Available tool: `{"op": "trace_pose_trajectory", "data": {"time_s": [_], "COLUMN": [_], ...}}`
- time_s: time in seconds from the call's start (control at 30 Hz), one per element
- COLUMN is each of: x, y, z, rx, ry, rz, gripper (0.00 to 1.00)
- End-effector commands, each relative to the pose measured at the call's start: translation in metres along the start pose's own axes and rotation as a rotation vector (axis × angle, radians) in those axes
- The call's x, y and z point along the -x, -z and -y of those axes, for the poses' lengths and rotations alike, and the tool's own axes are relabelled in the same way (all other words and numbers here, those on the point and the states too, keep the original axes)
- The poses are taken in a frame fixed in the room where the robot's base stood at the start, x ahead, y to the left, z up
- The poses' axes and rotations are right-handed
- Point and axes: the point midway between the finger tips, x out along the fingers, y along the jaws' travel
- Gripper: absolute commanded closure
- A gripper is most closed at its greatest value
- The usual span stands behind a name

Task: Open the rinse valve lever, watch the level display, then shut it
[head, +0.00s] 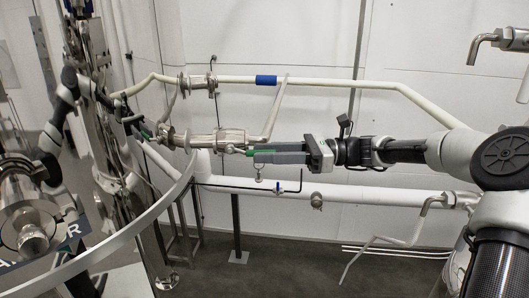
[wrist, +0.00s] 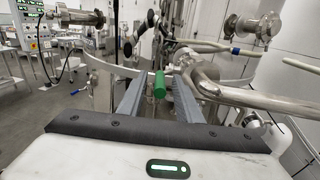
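A green lever handle (wrist: 160,85) stands between the two fingers of my gripper (wrist: 161,92) in the wrist view, with a gap on each side. In the head view, a bit of the green handle (head: 250,152) shows at the fingertips of my gripper (head: 262,156), beside the steel valve piping (head: 225,138). The fingers are apart and do not appear to press on the handle. The lever's pivot is hard to make out. A panel with small lit green readouts (wrist: 33,28) is at the far left of the wrist view; I cannot tell whether it is the level display.
A pale pipe with a blue band (head: 266,81) runs behind my arm. A thick white pipe (head: 350,196) runs below it. A curved metal rim (head: 110,245) and tank fittings (head: 30,228) are at left. A steel pipe (wrist: 235,96) passes close right of the fingers.

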Motion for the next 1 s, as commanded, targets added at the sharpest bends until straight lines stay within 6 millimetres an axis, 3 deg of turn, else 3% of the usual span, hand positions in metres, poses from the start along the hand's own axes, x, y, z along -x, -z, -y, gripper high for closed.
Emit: {"op": "trace_pose_trajectory", "data": {"time_s": [0.37,0.57,0.6,1.0], "x": [-0.0076,-0.0074,-0.0074,-0.0071], "y": [-0.0001,-0.0001,0.0,0.0033], "z": [0.0,0.0001,0.0001,0.0003], "rx": [0.001,0.001,0.001,-0.001], "ry": [0.001,0.001,0.001,0.0], "rz": [0.0,0.0,0.0,0.032], "gripper": [0.68,0.99,1.0,1.0]}}
